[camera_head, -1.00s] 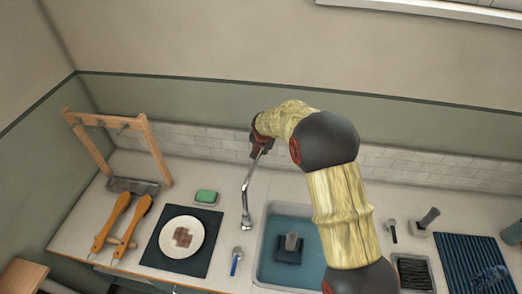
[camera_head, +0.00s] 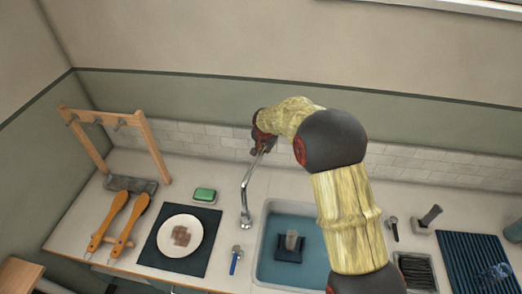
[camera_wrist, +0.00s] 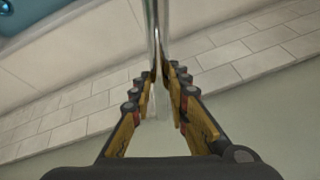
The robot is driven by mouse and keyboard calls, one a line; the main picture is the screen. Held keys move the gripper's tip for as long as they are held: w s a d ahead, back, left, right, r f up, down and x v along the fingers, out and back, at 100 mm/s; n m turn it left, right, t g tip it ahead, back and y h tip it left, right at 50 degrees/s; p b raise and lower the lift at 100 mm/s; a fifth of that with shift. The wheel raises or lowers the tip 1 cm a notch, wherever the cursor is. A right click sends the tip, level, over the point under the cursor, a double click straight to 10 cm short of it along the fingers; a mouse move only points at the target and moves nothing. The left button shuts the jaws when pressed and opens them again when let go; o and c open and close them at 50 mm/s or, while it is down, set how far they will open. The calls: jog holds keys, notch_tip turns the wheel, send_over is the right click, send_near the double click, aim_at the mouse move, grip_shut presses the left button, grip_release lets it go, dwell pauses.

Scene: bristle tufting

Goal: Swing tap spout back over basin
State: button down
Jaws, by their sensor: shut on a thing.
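The chrome tap spout (camera_head: 247,193) stands at the left edge of the basin (camera_head: 258,268) in the head view. Its lower end is over the counter just left of the basin, and its upper part rises to my gripper (camera_head: 260,143). In the wrist view, my gripper (camera_wrist: 160,90) has its fingers on both sides of the shiny spout tube (camera_wrist: 155,40), shut on it. The fingertips are small and partly hidden by my arm in the head view. The basin holds blue water and a dark block with a grey handle (camera_head: 290,245).
Left of the tap are a green sponge (camera_head: 205,195), a plate (camera_head: 180,236) on a dark mat, two orange-handled brushes (camera_head: 125,220) and a wooden rack (camera_head: 158,145). A blue-handled tool (camera_head: 235,260) lies by the basin. A ribbed blue mat (camera_head: 470,262) is at the right.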

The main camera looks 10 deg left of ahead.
jog(key=s+d+m+g+h+b, duration=0.2)
jog(key=s+d+m+h+b, duration=0.3)
jog(key=s+d+m+b, duration=0.9)
jog(key=shift+s+d+m+h+b, duration=0.45)
jog(key=shift+s+b, duration=1.5)
jog(key=shift+b, duration=1.95)
jog(key=shift+a+g, duration=0.15)
jog(key=shift+g, duration=0.15)
jog(key=c, duration=1.7)
grip_release()
jog(key=shift+s, duration=0.1)
jog(key=shift+c, duration=0.2)
jog(key=shift+r, duration=0.1)
jog(key=v, duration=1.2)
